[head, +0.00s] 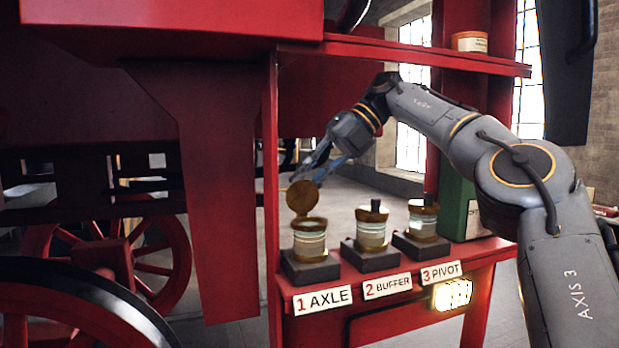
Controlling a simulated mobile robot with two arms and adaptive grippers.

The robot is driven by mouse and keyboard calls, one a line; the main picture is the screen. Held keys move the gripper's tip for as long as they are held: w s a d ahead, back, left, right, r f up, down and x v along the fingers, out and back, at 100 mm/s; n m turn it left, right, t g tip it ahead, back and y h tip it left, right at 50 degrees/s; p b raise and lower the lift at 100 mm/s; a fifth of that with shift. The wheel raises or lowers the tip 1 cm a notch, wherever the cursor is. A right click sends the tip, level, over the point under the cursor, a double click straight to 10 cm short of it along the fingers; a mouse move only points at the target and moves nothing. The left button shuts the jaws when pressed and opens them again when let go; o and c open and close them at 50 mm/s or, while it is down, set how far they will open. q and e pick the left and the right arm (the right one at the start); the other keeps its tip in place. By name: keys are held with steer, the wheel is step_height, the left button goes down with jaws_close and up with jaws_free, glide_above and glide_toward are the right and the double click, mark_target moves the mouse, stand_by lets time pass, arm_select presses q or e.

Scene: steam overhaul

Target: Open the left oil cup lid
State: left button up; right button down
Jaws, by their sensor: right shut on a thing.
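The left oil cup (310,240) stands on a dark block above the label "1 AXLE". Its round brass lid (303,199) is swung up, standing nearly upright above the cup's rim. My right gripper (300,178) reaches in from the right, over the cups, and is shut on the lid at its upper edge. The exact contact is small and partly hidden. The middle oil cup (372,234) and the right oil cup (422,224) have their lids down, with dark knobs on top. My left gripper is out of view.
The cups share a red shelf (390,290) with number labels. A red upper shelf (400,52) carries a small tin (469,42). A green box (458,208) stands right of the cups, near my right arm. A red post (270,190) and wheels (160,260) are at left.

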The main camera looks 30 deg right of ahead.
steer(key=shift+w+g, duration=0.25)
steer(key=shift+g, duration=0.05)
stand_by(0.6)
steer(key=c, duration=1.3)
jaws_free()
steer(key=shift+d, duration=0.1)
steer(key=shift+s, duration=0.15)
